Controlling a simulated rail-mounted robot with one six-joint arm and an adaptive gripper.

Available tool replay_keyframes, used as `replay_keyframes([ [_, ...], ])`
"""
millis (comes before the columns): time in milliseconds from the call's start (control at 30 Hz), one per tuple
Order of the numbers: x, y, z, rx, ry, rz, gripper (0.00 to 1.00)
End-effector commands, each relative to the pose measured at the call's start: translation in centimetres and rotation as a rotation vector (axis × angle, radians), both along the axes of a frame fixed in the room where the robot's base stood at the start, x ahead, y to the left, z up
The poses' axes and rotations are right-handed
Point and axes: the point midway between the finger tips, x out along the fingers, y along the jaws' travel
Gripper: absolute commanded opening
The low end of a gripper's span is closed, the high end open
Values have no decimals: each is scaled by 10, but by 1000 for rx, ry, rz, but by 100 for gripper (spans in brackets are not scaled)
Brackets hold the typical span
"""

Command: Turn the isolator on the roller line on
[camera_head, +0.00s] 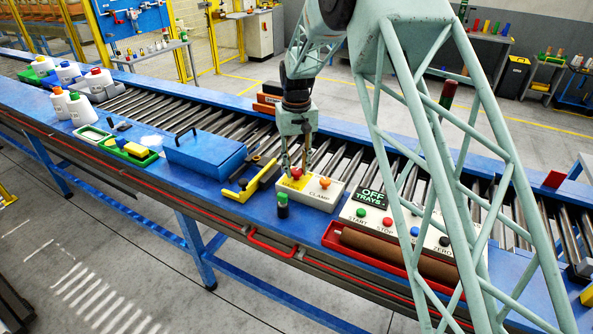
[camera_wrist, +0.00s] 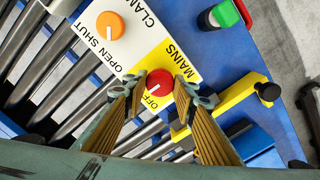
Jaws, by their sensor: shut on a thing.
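The isolator is a red round knob (camera_wrist: 160,82) on the yellow MAINS part of a white control box (camera_wrist: 137,30). Its white mark points towards the word OFF. It also shows in the head view as a red knob (camera_head: 297,172) below my gripper (camera_head: 295,165). In the wrist view the two fingers of my gripper (camera_wrist: 158,92) stand on either side of the knob and are shut on it. An orange knob (camera_wrist: 110,25), marked OPEN SHUT and CLAMP, sits beside it on the same box.
A yellow lever (camera_head: 241,189) and a green-capped dark cylinder (camera_head: 282,204) are near the box. A blue lidded box (camera_head: 205,153) lies to the left. The START/STOP panel (camera_head: 380,220) is to the right. Rollers (camera_head: 340,160) run behind.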

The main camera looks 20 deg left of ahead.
Motion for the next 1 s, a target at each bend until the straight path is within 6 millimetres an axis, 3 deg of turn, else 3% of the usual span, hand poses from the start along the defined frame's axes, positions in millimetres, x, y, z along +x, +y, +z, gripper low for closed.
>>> replay_keyframes([
  [600, 0, 0, 0, 0, 0, -485, 15],
  [1000, 0, 0, 0, 1, -1, -708, 15],
])
